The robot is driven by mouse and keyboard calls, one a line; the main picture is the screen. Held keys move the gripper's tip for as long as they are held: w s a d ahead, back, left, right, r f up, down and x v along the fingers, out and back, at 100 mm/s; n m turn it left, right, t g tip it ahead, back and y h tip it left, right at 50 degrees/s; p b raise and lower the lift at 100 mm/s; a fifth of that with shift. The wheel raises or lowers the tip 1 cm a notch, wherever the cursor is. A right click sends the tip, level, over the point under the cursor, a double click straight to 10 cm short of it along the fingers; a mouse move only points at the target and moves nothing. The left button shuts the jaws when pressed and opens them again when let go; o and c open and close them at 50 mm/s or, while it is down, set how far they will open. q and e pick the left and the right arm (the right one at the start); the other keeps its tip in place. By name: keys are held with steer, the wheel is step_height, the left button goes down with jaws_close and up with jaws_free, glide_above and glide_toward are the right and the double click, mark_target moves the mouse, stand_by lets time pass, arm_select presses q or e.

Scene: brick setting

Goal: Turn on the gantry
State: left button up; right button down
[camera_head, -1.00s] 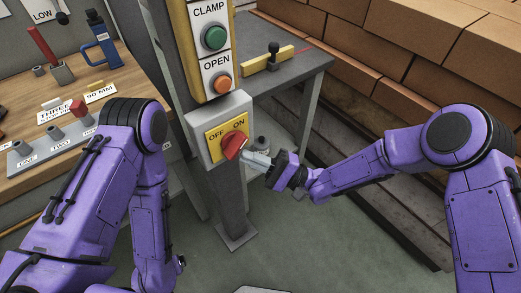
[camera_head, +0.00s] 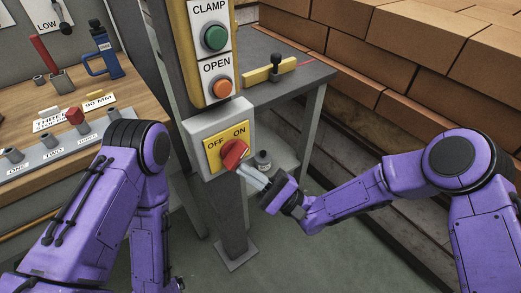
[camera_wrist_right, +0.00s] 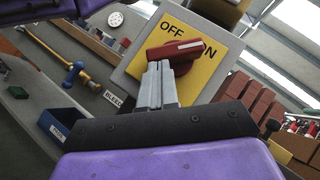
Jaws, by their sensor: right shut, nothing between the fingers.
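The gantry switch is a red rotary knob (camera_head: 234,154) on a yellow OFF/ON plate (camera_head: 213,159), on a grey box on a post. In the right wrist view the knob (camera_wrist_right: 170,55) has its white line on the side toward the ON lettering. My right gripper (camera_head: 243,172) is shut and empty, its fingertips just below the knob. In the right wrist view the closed fingers (camera_wrist_right: 156,72) reach up to the knob's lower left end; I cannot tell whether they touch. My left arm hangs at the left, its gripper out of sight.
Above the switch are a green CLAMP button (camera_head: 215,37) and an orange OPEN button (camera_head: 222,88). A wooden bench (camera_head: 75,104) is left, stacked bricks (camera_head: 420,60) right.

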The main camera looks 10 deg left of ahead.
steer(key=shift+f, duration=0.1)
steer(key=w+f+b+v, duration=0.1)
steer(key=b+v, duration=0.4)
steer(key=v, duration=0.7)
steer(key=shift+w+d+f, duration=0.15)
steer(key=shift+w+d, duration=0.1)
steer(key=shift+w, duration=0.45)
